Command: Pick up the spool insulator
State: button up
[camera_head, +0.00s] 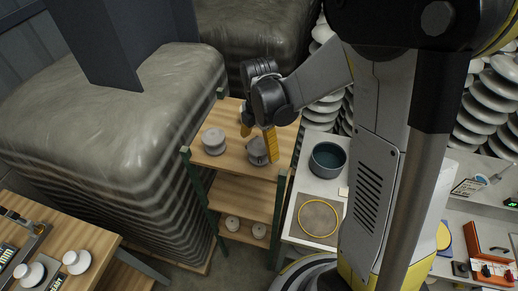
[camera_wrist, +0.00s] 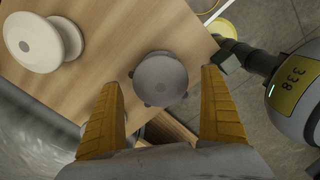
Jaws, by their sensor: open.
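A pale spool insulator (camera_wrist: 42,42) with wide flanges stands on the wooden shelf top at upper left in the wrist view. A light grey spool-shaped piece (camera_head: 214,140) stands on the left of the shelf top in the head view. A darker grey round piece (camera_head: 258,150) stands to its right, partly hidden by my gripper. In the wrist view a grey round piece (camera_wrist: 160,78) lies between and beyond my yellow fingertips. My gripper (camera_wrist: 162,85) is open and empty, pointing down at the shelf top; it also shows in the head view (camera_head: 262,135).
The wooden shelf (camera_head: 232,190) has green posts at its corners and small white pieces (camera_head: 232,223) on its lower level. A pale table with a dark bowl (camera_head: 327,160) is close on the right. Large wrapped stacks (camera_head: 110,110) stand on the left.

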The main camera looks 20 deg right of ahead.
aim_at(261, 145)
jog(key=shift+f, duration=0.45)
jog(key=shift+s, duration=0.1)
jog(key=shift+c, duration=0.9)
jog(key=c, duration=1.3)
jog(key=shift+r, duration=0.1)
jog(key=r, duration=0.4)
jog(key=shift+s+d+r, duration=0.15)
jog(key=shift+d+r, duration=0.05)
jog(key=shift+d, duration=0.05)
jog(key=s+d+r, duration=0.4)
jog(key=s+d, duration=0.1)
jog(key=s+d+r+b, duration=0.1)
jog(key=s+d+r, duration=0.1)
jog(key=s, duration=0.1)
jog(key=shift+s+d+r, duration=0.1)
jog(key=shift+d+r, duration=0.15)
jog(key=shift+r, duration=0.05)
